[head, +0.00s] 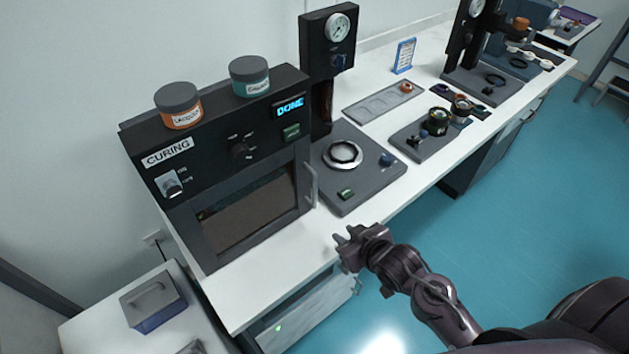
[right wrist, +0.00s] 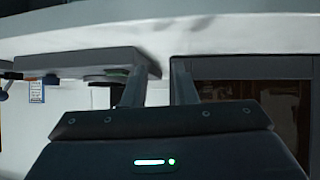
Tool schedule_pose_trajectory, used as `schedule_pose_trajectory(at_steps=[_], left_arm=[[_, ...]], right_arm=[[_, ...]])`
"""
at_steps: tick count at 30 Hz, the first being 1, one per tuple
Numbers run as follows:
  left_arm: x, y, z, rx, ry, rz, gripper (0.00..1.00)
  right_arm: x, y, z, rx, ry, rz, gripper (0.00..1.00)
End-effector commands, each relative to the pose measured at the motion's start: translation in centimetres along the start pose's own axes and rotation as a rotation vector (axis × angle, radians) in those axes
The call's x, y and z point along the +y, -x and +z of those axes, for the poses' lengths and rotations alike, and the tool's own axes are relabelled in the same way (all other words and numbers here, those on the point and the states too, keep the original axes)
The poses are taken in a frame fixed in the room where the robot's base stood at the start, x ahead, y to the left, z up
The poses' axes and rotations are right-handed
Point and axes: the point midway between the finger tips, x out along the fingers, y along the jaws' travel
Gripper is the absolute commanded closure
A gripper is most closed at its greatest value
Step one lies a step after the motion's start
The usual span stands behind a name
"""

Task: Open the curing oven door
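The curing oven (head: 215,160) is a dark box on the white bench, labelled CURING, with a lit DONE display (head: 290,106). Its door (head: 250,212) looks shut and has a brown window. An upright grey handle (head: 312,184) is at the door's right edge. My right gripper (head: 343,238) is over the bench's front edge, right of and nearer than the handle, apart from it. Its two fingers also show in the right wrist view (right wrist: 157,85), spread with nothing between them. The dark oven front (right wrist: 250,68) shows right of the fingers there. My left gripper is out of view.
Orange-labelled (head: 178,106) and teal-labelled (head: 250,77) jars stand on the oven. A grey plate with a ring fixture (head: 345,154) and a gauge column (head: 328,60) stand right of it. A blue-grey box (head: 153,302) is at lower left. Open blue floor lies right.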

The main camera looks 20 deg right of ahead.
Motion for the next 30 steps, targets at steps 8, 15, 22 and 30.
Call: schedule_pose_trajectory(at_steps=[8, 15, 22, 30], left_arm=[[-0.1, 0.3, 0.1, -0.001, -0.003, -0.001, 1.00], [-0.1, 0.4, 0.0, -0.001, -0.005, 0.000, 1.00], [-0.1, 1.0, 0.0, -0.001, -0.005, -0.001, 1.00], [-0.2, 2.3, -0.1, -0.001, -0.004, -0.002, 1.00]], right_arm=[[0.5, 1.4, -5.8, 0.383, 0.033, -0.142, 0.75], [0.2, 4.1, -8.9, 0.622, 0.032, -0.291, 0.75], [-0.3, 3.5, -10.5, 0.658, 0.028, -0.314, 0.75], [-1.6, 0.4, -13.0, 0.656, 0.028, -0.313, 0.75]])
